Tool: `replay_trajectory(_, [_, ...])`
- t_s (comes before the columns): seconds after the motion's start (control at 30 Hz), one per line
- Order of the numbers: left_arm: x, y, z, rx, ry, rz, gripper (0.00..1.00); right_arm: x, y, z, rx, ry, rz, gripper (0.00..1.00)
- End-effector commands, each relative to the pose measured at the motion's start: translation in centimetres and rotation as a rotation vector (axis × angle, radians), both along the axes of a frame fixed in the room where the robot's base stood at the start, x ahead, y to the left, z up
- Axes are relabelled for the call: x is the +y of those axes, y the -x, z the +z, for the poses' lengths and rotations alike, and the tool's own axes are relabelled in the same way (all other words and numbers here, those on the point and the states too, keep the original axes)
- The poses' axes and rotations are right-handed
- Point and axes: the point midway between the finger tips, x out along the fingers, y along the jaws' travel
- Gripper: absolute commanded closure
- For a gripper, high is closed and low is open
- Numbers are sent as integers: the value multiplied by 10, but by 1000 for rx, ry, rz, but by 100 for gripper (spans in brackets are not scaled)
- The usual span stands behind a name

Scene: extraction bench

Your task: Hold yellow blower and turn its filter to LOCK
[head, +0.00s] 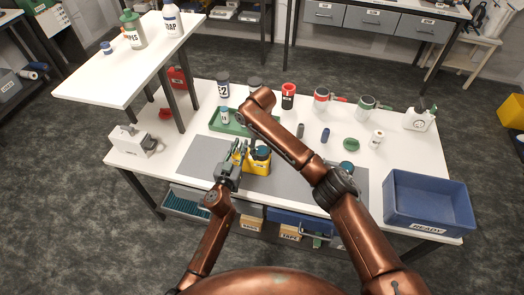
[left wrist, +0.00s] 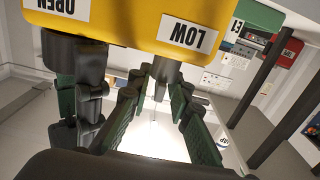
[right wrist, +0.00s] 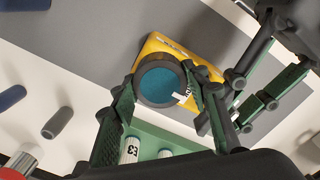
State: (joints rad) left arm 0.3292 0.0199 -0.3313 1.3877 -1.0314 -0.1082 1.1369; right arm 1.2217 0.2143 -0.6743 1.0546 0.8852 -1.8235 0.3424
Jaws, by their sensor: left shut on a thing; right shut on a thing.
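The yellow blower (head: 257,168) stands on the grey mat (head: 200,157) near the bench's front. My left gripper (head: 237,158) is shut on the blower at its left side. In the left wrist view the yellow body (left wrist: 150,22) fills the top, with upside-down LOW and OPEN labels. The filter (right wrist: 160,86), a teal disc in a dark ring with a small white mark, faces the right wrist camera. My right gripper (right wrist: 162,80) is shut around its ring, one finger on each side. In the head view the right gripper is largely hidden by its arm. The LOCK mark is not readable.
A green tray (head: 216,126) with small bottles lies behind the blower. Several jars line the bench's back. A blue READY bin (head: 430,228) stands at the right, a white device (head: 133,142) at the left. A raised white shelf (head: 105,77) overhangs the left back.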

Motion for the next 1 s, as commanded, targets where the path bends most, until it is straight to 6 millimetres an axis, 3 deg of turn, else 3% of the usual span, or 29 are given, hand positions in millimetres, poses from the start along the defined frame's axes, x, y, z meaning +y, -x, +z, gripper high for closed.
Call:
replay_trajectory(0.5, [-1, 1, 0, 0, 1, -2, 100, 0, -1, 1, -3, -1, -19, 82])
replay_trajectory(0.53, [-1, 1, 0, 0, 1, -2, 100, 0, -1, 1, -3, -1, -19, 56])
replay_trajectory(0.77, [-1, 0, 0, 0, 1, -2, 100, 0, 0, 0, -2, -1, -18, 40])
replay_trajectory(1.0, [-1, 0, 0, 0, 1, -1, 100, 0, 0, 0, -1, 0, -17, 40])
